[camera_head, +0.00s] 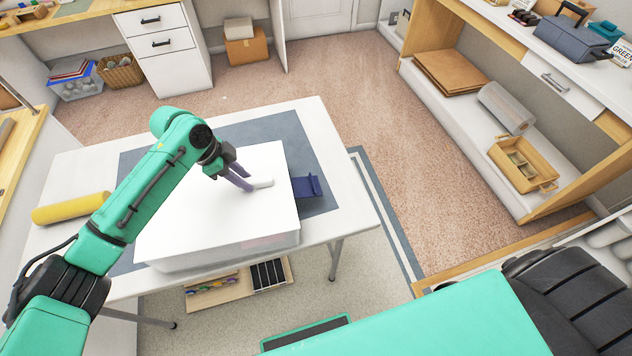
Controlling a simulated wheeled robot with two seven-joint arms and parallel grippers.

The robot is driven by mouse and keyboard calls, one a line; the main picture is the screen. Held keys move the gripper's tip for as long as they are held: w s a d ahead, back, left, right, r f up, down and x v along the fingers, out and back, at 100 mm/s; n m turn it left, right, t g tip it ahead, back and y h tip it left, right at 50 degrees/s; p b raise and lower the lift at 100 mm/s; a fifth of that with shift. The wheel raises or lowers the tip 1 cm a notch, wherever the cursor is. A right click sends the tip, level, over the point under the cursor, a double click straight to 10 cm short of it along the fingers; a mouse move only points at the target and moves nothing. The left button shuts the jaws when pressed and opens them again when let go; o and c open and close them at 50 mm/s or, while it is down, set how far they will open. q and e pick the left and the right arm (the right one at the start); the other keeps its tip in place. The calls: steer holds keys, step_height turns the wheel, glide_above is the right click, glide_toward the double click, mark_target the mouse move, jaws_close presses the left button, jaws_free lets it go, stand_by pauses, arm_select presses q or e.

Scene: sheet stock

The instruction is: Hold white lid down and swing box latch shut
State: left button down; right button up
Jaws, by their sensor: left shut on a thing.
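The white lid (215,205) lies on a clear box (225,257) on the white table. A small white handle (264,183) stands on the lid. My left gripper (249,187) comes down from the upper left, its grey-purple fingers shut on the left end of the handle. The dark blue latch (308,186) sticks out beyond the right edge of the lid; its hinge is not clear to see. My right arm shows at the lower right, but its gripper is out of view.
A yellow roll (72,208) lies at the table's left end. A blue-grey mat (262,133) lies under the box. The table (345,211) has bare room right of the latch. A wooden tray (238,284) sits below the table. Shelving with cardboard (452,72) stands at the right.

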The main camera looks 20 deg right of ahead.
arm_select(q)
steer(key=c, duration=0.5)
jaws_free()
steer(key=shift+c, duration=0.2)
